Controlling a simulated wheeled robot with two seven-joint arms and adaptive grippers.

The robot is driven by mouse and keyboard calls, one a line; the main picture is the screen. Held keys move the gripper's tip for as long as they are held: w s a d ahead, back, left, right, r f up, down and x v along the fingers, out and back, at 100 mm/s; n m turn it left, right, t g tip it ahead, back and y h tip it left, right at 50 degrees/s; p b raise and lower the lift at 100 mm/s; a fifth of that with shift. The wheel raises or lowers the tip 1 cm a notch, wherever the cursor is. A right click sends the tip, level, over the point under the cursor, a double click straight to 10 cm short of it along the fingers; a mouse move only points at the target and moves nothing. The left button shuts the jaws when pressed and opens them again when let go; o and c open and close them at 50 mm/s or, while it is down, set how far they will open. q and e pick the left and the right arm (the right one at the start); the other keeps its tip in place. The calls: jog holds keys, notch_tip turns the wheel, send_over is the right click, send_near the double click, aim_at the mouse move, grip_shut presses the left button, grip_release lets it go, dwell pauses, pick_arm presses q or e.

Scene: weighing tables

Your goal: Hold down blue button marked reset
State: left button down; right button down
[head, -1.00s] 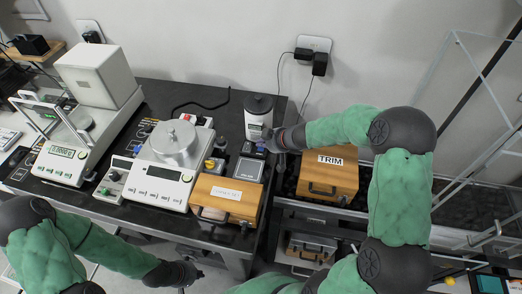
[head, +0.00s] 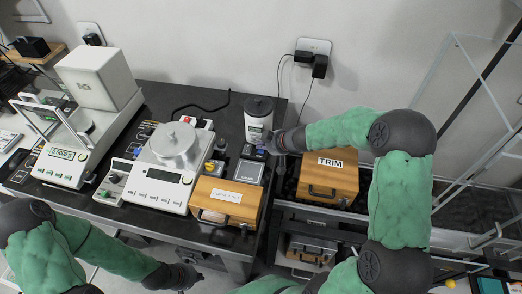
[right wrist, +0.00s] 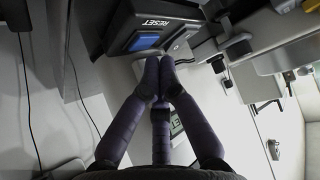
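The blue button (right wrist: 145,42) sits on a dark box (right wrist: 125,22) with the white word RESET beside it in the right wrist view. In the head view the blue button (head: 261,149) is a small spot at the back right of the left table. My right gripper (right wrist: 160,68) has its dark fingers drawn together, empty, with the tips close by the button's edge; I cannot tell whether they touch it. In the head view my right gripper (head: 274,145) reaches the box from the right. My left gripper (head: 190,277) hangs low, in front of the table; its fingers are unclear.
A dark-lidded canister (head: 258,118) stands just behind the button. A scale (head: 165,172), a wooden box (head: 225,199) and a grey-topped device (head: 249,171) stand nearby. A wooden TRIM box (head: 328,177) is to the right, below my right arm. A glass enclosure (head: 480,130) is further right.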

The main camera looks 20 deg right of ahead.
aim_at(262, 152)
dwell(0.4)
jog(key=shift+f+b, duration=0.4)
jog(key=shift+b, duration=0.45)
jog(key=shift+f+b, duration=0.4)
jog(key=shift+b, duration=0.15)
dwell(0.6)
jog(key=shift+r, duration=0.1)
dwell(2.7)
jog(key=shift+r+p, duration=0.35)
jog(key=shift+r, duration=0.35)
jog(key=shift+r, duration=0.1)
jog(key=shift+r+p, duration=1.65)
jog(key=shift+r, duration=0.8)
